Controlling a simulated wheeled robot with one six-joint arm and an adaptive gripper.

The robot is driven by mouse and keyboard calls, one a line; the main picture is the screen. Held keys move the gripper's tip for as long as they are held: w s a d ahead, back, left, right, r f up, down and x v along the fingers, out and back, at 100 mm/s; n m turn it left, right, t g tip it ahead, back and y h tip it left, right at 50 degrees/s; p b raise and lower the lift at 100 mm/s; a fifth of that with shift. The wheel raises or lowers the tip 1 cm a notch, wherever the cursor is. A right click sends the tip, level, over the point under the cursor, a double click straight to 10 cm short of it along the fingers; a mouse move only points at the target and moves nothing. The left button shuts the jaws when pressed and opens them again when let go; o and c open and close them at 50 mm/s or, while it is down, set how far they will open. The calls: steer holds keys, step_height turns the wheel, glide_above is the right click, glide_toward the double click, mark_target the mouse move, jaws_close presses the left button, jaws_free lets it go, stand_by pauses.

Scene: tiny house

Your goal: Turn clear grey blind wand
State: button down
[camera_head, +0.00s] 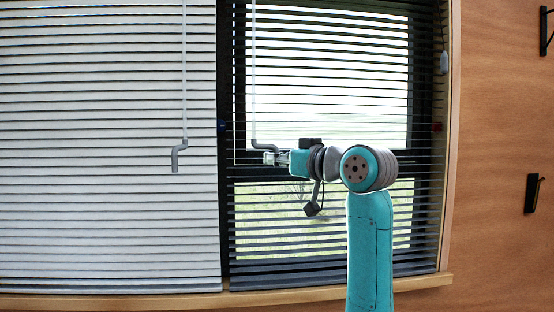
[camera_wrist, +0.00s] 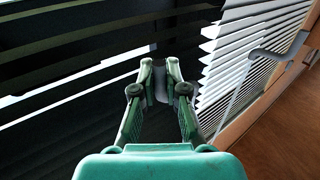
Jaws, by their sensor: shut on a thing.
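A thin grey blind wand (camera_head: 253,80) hangs in front of the dark blind (camera_head: 320,177), with a cranked handle (camera_head: 265,147) at its lower end. My gripper (camera_head: 270,158) reaches in from the right and is shut on this handle. In the wrist view my gripper (camera_wrist: 160,80) has a small grey piece of the wand (camera_wrist: 160,87) between its fingertips. The fingers hide most of it. The dark blind's slats are tilted open, with daylight and grass showing between them.
A second grey wand (camera_head: 184,80) hangs to the left in front of the closed white blind (camera_head: 90,200); its crank also shows in the wrist view (camera_wrist: 270,54). A wooden sill (camera_head: 120,302) runs below. Black brackets (camera_head: 532,193) are on the wooden wall at right.

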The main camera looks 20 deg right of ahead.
stand_by(0.3)
steer(key=c, duration=1.2)
jaws_free()
steer(key=shift+w, duration=0.1)
steer(key=v, duration=1.2)
